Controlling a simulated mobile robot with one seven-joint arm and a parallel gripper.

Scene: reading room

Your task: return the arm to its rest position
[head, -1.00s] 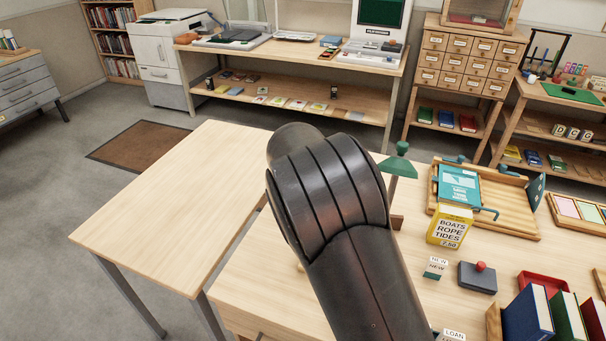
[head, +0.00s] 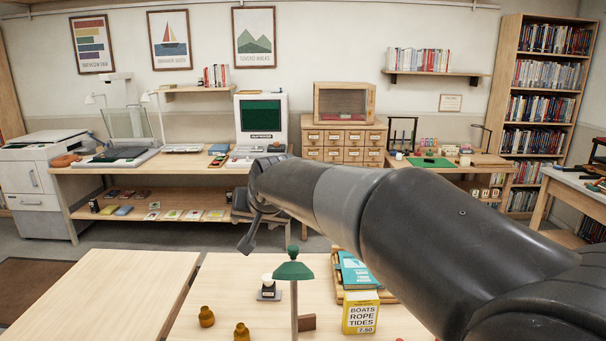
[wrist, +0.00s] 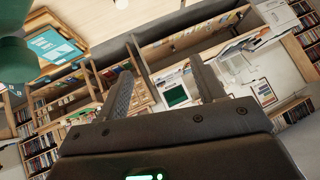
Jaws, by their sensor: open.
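My arm (head: 400,230) reaches across the head view from the lower right to the middle, raised above the table. My gripper (head: 258,228) is partly hidden behind the arm's far end there, with a dark finger pointing down. In the wrist view my gripper (wrist: 163,82) has its two fingers wide apart with nothing between them. It is in the air, touching nothing that I can see.
A bare table (head: 100,295) lies left. Shelves and a computer (head: 262,122) stand behind.

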